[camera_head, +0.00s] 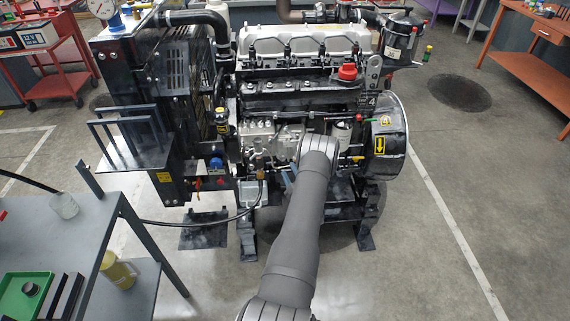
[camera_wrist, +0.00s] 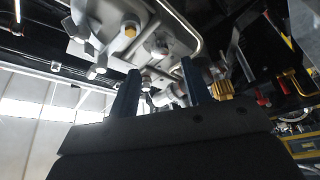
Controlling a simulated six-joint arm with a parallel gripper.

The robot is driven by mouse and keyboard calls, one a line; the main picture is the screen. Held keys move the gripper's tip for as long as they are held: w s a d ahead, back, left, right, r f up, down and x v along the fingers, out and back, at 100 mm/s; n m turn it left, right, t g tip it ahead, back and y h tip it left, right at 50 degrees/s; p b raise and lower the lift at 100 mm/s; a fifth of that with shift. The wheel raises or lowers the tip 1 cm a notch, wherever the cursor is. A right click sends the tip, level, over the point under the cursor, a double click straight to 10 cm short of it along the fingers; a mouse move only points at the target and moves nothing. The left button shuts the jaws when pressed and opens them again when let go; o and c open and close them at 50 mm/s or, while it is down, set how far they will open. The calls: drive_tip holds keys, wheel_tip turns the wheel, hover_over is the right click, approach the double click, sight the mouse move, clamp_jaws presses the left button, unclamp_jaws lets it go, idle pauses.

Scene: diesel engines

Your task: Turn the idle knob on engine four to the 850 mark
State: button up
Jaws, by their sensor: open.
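The engine (camera_head: 300,75) stands in the middle of the head view, with a "4" plate (camera_head: 372,99) at its upper right. My gripper shows in the wrist view (camera_wrist: 161,82) as two dark blue fingers, apart with nothing held between them. In the head view my arm reaches to the engine's lower front and mostly hides the gripper. A ribbed brass-coloured knob (camera_wrist: 222,90) sits just right of the right finger in the wrist view; I cannot tell if it is the idle knob. No 850 mark is legible in either view.
A grey bench (camera_head: 95,235) stands at the lower left. A red cap (camera_head: 348,72) tops the engine, and a flywheel housing (camera_head: 388,140) is at its right. A black hose (camera_head: 190,222) runs from the bench side to the engine.

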sight(283, 159)
drive_tip(key=x, duration=0.5)
clamp_jaws()
